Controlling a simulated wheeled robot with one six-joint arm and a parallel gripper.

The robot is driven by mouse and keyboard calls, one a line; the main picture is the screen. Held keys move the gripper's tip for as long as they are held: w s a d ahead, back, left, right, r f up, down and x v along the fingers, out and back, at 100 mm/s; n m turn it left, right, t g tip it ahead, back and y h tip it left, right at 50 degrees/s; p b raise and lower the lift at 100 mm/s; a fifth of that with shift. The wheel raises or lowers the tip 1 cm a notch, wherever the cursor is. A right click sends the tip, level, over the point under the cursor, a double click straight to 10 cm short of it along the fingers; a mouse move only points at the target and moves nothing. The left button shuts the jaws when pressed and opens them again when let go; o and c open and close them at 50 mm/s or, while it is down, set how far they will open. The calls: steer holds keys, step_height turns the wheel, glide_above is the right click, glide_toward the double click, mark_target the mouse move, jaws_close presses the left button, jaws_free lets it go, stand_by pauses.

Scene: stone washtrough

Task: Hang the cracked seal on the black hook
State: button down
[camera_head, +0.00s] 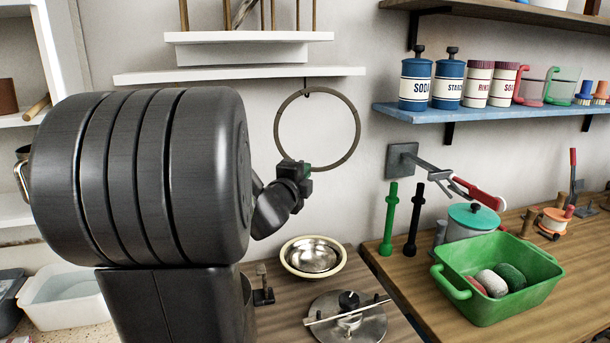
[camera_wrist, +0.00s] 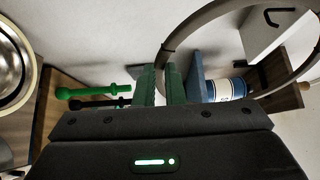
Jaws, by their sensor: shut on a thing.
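The seal is a large grey-brown ring (camera_head: 357,128), upright before the back wall below the white shelf. In the wrist view the ring (camera_wrist: 182,37) runs between my green fingertips. My gripper (camera_head: 303,169) is shut on its lower left rim. The black hook (camera_head: 306,82) shows small under the shelf, right at the ring's top. In the wrist view the black hook (camera_wrist: 288,12) appears within the ring's outline. I cannot tell whether the ring's top is over the hook, touching it or in front of it. A dark mark on the ring near its top may be the crack.
A blue shelf (camera_head: 385,110) with jars and mugs is at right.

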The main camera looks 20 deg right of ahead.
steer(key=w+f, duration=0.1)
steer(key=w, duration=0.7)
steer(key=shift+w+d+f, duration=0.25)
steer(key=shift+f, duration=0.05)
stand_by(0.6)
stand_by(0.6)
steer(key=c, duration=0.8)
jaws_free()
steer(key=shift+c, duration=0.2)
steer(key=v, duration=0.7)
steer(key=shift+b, duration=0.35)
stand_by(0.5)
